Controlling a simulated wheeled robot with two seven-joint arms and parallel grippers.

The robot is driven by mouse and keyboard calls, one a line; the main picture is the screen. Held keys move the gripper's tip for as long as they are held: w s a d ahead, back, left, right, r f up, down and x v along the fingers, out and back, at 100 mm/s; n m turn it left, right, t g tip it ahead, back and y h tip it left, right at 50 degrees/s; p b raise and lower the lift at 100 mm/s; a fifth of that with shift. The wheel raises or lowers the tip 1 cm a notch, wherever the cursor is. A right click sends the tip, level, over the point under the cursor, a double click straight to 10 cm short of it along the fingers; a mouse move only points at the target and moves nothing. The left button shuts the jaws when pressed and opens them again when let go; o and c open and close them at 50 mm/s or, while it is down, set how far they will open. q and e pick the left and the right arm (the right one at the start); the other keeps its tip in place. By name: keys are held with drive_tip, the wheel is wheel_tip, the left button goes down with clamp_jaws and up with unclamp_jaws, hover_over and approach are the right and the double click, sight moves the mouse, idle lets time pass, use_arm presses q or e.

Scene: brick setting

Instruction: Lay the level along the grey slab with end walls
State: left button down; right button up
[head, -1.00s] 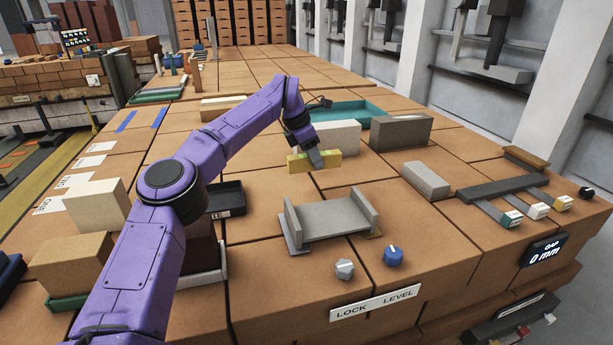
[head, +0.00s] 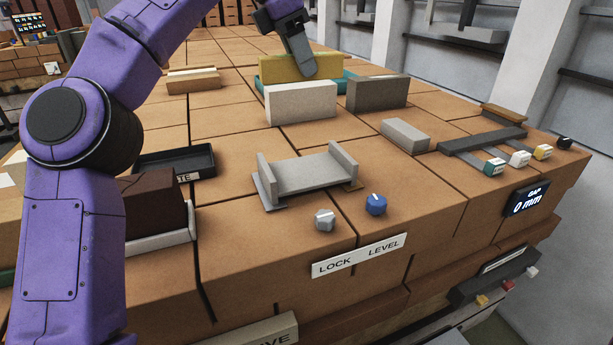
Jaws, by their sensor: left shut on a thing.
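The level, a yellow bar (head: 273,69), is held crosswise by my left gripper (head: 303,68), which is shut on it. It shows above and behind the white block, in front of the teal tray, and seems raised off the bricks; its exact height is hard to tell. The grey slab with end walls (head: 304,175) stands nearer, at the middle of the brick top, with a low upright wall at each end. Its floor is empty. The gripper and level are apart from it, on its far side. My right gripper does not show.
A white block (head: 300,103) and a dark grey block (head: 378,93) stand behind the slab. A grey block (head: 405,134) lies to its right. A grey knob (head: 324,220) and a blue knob (head: 376,204) sit in front. A black tray (head: 175,163) is left.

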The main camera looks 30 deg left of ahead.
use_arm(q)
drive_tip(key=s+d+f+b, duration=0.1)
drive_tip(key=s+d+f, duration=0.2)
drive_tip(key=s, duration=0.3)
drive_tip(key=s+d+f+b, duration=0.1)
drive_tip(key=s+d+f, duration=0.25)
drive_tip(key=s, duration=0.25)
drive_tip(key=p, duration=0.4)
approach(313, 169)
drive_tip(key=shift+w+d+f+n, duration=0.3)
drive_tip(key=shift+w+d+f, duration=0.3)
drive_tip(key=shift+d, duration=0.2)
drive_tip(key=f, duration=0.2)
drive_tip(key=f+p, duration=0.1)
drive_tip(key=shift+w+a+f, duration=0.1)
drive_tip(key=shift+w+f, duration=0.15)
drive_tip(key=shift+w, duration=0.05)
drive_tip(key=shift+f, duration=0.25)
drive_tip(key=c, duration=0.7)
unclamp_jaws()
drive_tip(key=v, duration=1.2)
drive_tip(key=shift+s+r, duration=0.1)
drive_tip(key=shift+r, duration=0.1)
